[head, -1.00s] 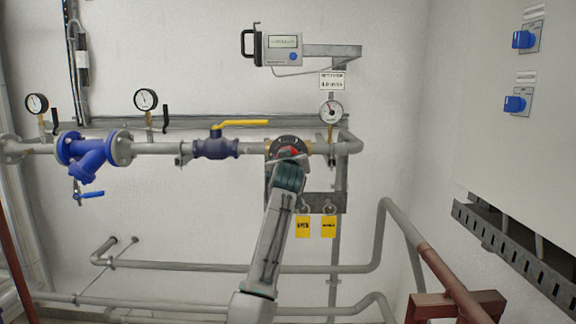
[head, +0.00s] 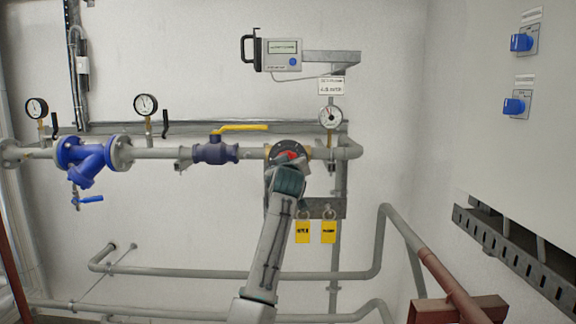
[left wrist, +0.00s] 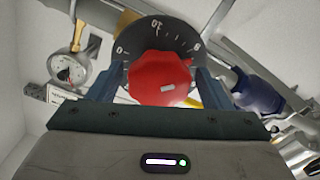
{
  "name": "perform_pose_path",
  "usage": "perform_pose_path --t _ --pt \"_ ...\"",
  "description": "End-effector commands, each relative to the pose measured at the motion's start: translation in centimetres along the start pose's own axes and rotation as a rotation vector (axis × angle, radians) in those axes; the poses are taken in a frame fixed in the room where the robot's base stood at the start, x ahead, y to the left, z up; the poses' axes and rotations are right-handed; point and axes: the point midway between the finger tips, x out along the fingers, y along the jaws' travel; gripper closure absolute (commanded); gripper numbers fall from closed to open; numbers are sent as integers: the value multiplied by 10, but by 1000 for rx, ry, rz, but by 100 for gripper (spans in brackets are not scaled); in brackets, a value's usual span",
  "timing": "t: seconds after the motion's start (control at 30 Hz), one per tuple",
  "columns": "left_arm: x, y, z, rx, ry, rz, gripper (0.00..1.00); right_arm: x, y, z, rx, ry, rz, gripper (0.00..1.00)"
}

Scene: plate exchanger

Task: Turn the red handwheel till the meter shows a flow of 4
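The red handwheel (left wrist: 162,80) sits in front of a dark round scale plate (left wrist: 160,38) with white marks. In the left wrist view my left gripper (left wrist: 160,75) has one finger on each side of the handwheel, close to its rim. I cannot tell whether both fingers press on it. In the head view my left gripper (head: 289,166) covers most of the handwheel (head: 291,155). The meter (head: 280,52) is a grey box with a small greenish display, too small to read. My right gripper is not in view.
A pressure gauge (head: 331,116) stands right of the handwheel; it also shows in the left wrist view (left wrist: 68,68). A valve with a yellow lever (head: 242,127) is to the left. Yellow tags (head: 303,232) hang below. Pipes run below and at the right.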

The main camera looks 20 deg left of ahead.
Motion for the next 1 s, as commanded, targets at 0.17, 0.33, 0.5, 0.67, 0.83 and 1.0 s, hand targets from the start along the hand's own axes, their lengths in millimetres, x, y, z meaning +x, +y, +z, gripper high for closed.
perform_pose_path --t 0.17,0.33,0.5,0.67,0.83,1.0 --pt "0 0 -2 0 3 1 21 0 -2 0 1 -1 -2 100" --pt "-2 0 -2 0 4 1 21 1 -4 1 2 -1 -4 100" --pt "-17 0 0 -2 6 3 21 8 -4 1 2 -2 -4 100" --pt "-46 0 2 -2 5 4 21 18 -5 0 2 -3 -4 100" --pt "-78 0 2 -3 5 3 21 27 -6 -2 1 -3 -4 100" --pt "-100 0 0 -1 5 3 21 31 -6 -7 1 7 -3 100"
